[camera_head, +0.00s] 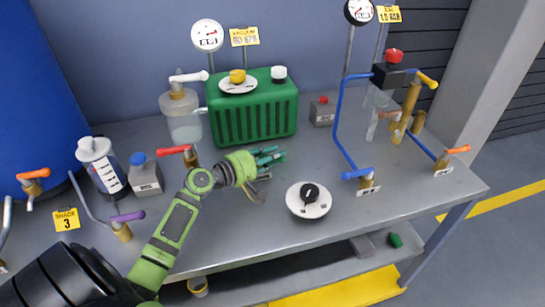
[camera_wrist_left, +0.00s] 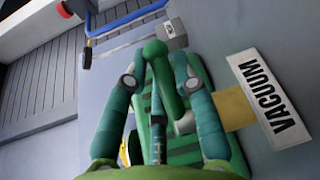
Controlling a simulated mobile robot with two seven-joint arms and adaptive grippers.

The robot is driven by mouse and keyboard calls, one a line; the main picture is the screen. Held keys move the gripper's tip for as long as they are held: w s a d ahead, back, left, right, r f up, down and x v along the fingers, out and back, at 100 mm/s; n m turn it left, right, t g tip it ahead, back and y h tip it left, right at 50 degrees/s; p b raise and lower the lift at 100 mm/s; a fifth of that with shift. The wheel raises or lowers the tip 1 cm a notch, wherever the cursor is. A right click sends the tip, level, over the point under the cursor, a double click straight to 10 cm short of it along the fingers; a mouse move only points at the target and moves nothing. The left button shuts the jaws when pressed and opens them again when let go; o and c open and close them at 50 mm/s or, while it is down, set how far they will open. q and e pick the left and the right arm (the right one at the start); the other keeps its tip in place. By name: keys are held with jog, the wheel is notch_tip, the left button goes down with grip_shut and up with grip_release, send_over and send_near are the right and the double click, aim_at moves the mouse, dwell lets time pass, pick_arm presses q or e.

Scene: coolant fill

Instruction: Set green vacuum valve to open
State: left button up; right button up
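The green vacuum valve handle (camera_wrist_left: 167,82) shows between the fingers of my left gripper in the left wrist view. Its brass body (camera_wrist_left: 232,107) lies to the right, beside a white plate lettered VACUUM (camera_wrist_left: 268,98). In the head view my left gripper (camera_head: 270,157) is over the table in front of the green box and hides most of this valve. My left gripper (camera_wrist_left: 160,72) has its teal fingers apart, one on each side of the handle. I cannot tell whether either finger touches it. My right gripper is not in view.
The green ribbed box (camera_head: 250,115) stands behind the gripper. A red-handled valve (camera_head: 175,150) is close to my left forearm. A white dial with a black knob (camera_head: 309,200) sits to the right. Blue pipe (camera_head: 337,125) rises further right. The table's front right is mostly clear.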

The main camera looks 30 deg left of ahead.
pick_arm(q)
jog(key=o, duration=0.4)
jog(key=shift+s, duration=0.1)
jog(key=v, duration=1.2)
